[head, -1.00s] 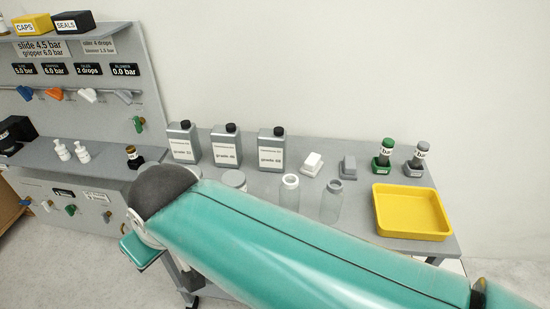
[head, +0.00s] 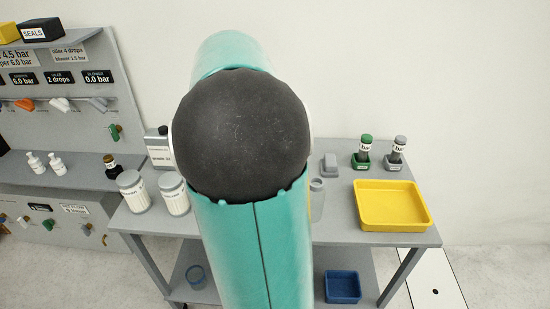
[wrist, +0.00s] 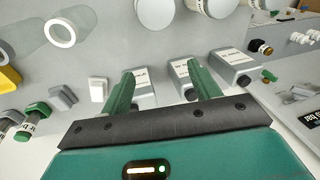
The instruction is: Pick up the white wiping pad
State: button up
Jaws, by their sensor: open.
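The white wiping pad (wrist: 98,90) lies on the grey bench in the wrist view, just left of my gripper's left finger. In the head view my arm hides it. My gripper (wrist: 160,72) is open in the wrist view. Its two green fingers are spread apart over the row of grey bottles, and nothing is seen held between them. My gripper is hidden behind my arm in the head view.
A grey pad (head: 329,165) lies beside the white one. Labelled grey bottles (wrist: 142,88) stand close to the fingers. A clear vial (head: 317,200), white-lidded jars (head: 133,192), green and grey stamps (head: 364,152) and a yellow tray (head: 393,205) also occupy the bench (head: 345,235).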

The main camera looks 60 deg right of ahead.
jog(key=s+d+f+m+g, duration=0.1)
jog(key=s+d+f+m, duration=0.15)
jog(key=d, duration=0.55)
jog(key=s+d+f+m+g, duration=0.1)
jog(key=s+d+f, duration=0.25)
jog(key=d, duration=0.35)
jog(key=s+d+f+m, duration=0.2)
jog(key=s+d+f, duration=0.15)
jog(key=d, duration=0.45)
notch_tip(320, 180, down, 12)
jog(key=shift+f, duration=0.2)
jog(key=c, duration=0.8)
jog(key=shift+o, duration=0.2)
